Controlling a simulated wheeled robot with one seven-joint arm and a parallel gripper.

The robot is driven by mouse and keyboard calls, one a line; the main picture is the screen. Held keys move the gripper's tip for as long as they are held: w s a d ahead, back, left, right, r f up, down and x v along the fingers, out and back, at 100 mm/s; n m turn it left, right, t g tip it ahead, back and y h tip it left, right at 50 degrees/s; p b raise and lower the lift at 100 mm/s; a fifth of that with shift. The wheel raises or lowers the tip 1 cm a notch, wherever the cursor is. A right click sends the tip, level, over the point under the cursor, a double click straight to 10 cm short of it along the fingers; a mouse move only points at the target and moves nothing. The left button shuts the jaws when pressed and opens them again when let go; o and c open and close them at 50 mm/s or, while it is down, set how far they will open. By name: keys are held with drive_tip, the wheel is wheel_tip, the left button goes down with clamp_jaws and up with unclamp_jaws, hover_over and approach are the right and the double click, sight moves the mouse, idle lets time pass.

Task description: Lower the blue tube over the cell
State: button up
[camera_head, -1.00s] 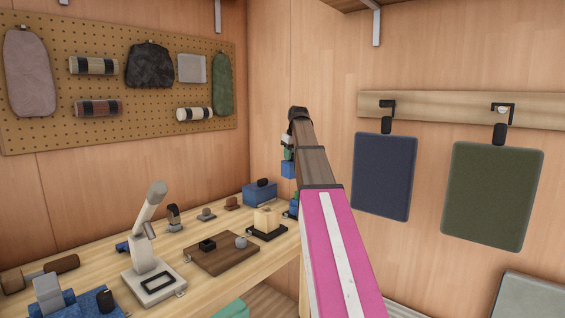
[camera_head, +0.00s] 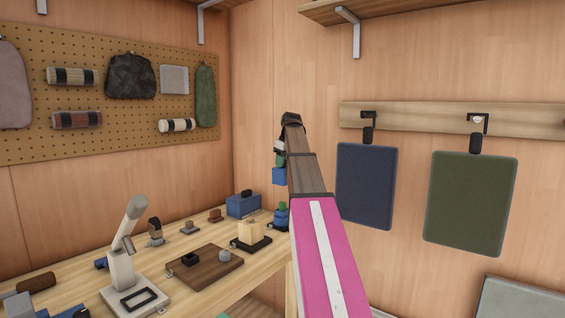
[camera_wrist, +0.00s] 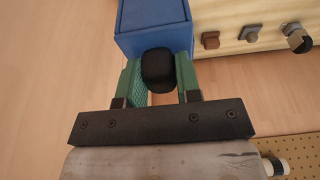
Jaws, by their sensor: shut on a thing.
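The blue tube (camera_head: 279,176) hangs from my gripper (camera_head: 280,161) above the far right end of the bench. In the wrist view the green fingers of my gripper (camera_wrist: 160,82) are shut on its black knob (camera_wrist: 158,68), and its blue body (camera_wrist: 153,25) shows beyond. Below it in the head view, a short green piece, which looks like the cell (camera_head: 282,207), stands on a blue base (camera_head: 281,220). A clear gap shows between tube and green piece. My arm hides part of this area, and I cannot tell how well they line up.
A blue box (camera_head: 241,206) with a black knob stands left of the green piece. A cream block on a black tray (camera_head: 250,243) stands in front. A brown board (camera_head: 205,269) and a grey lever stand (camera_head: 125,270) are nearer. The wooden wall is behind.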

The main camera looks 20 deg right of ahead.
drive_tip(key=shift+f, duration=2.3)
drive_tip(key=shift+f, duration=0.2)
drive_tip(key=shift+f, duration=1.5)
drive_tip(key=shift+f, duration=2.55)
idle(1.5)
